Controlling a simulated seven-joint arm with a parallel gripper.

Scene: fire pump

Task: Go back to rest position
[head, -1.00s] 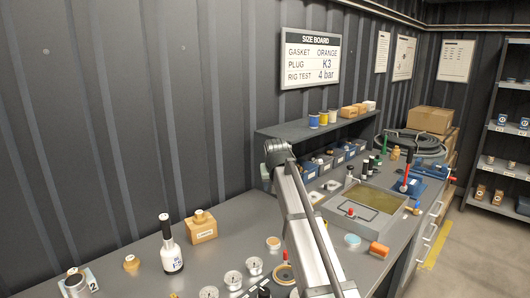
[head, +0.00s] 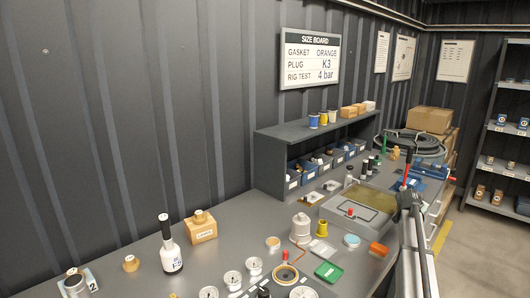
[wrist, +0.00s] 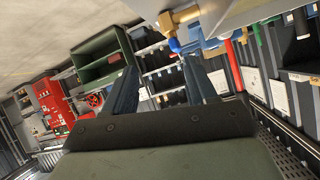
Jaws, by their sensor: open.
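My gripper (wrist: 158,66) shows in the wrist view with its two dark fingers spread apart and nothing between them. The wrist view is tilted, with shelving and red equipment far beyond the fingers. In the head view my arm stands at the right, in front of the bench's right end. The gripper itself cannot be made out there.
A blue vise-like tool (head: 428,171) is near my arm. Shelving (head: 505,130) stands at right.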

